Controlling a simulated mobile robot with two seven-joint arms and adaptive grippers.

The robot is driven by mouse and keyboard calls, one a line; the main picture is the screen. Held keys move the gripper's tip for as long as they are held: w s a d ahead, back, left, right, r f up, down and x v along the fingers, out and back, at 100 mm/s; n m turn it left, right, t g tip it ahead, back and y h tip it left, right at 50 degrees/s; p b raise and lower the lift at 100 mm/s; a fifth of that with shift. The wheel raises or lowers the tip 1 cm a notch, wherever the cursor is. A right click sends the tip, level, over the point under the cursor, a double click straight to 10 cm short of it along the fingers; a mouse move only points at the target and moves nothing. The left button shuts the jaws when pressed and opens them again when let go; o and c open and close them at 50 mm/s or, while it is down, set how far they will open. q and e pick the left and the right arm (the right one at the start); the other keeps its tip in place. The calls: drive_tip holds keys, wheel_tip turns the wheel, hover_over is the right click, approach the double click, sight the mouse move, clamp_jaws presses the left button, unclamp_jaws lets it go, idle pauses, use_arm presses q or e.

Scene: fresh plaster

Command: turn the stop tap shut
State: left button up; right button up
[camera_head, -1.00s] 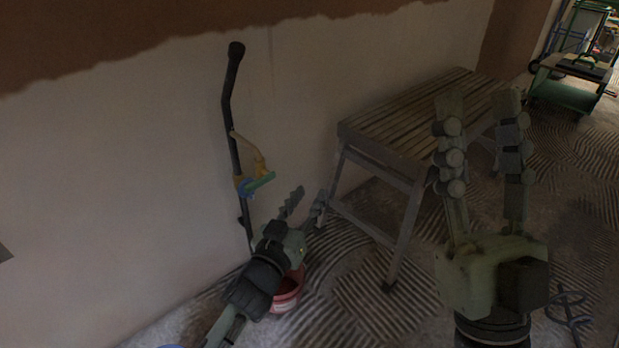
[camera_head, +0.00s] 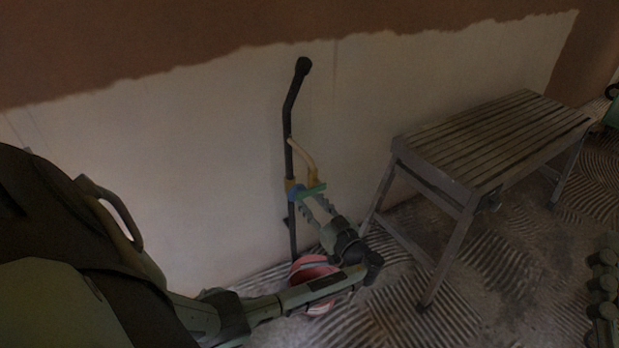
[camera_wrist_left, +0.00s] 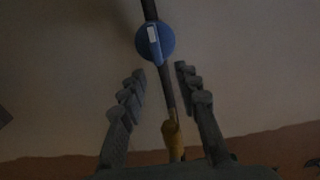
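The stop tap (camera_head: 309,190) sits on a dark upright pipe against the wall. The left wrist view shows the fingers (camera_wrist_left: 160,70) spread, the blue disc (camera_wrist_left: 155,41) just beyond the tips and the yellow fitting (camera_wrist_left: 173,140) lower down. I cannot tell whether anything touches. Only part of my right gripper (camera_head: 603,290) shows, at the right edge.
A red bucket (camera_head: 297,268) stands on the floor under the tap, partly behind my left arm. A slatted work bench (camera_head: 490,135) stands to the right. The ridged floor in front of the bench is clear. The wall is pale below and brown above.

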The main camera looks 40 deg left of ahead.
use_arm(q)
drive_tip(key=x, duration=0.3)
drive_tip(key=shift+w+a, duration=0.15)
drive_tip(key=shift+a, duration=0.2)
clamp_jaws()
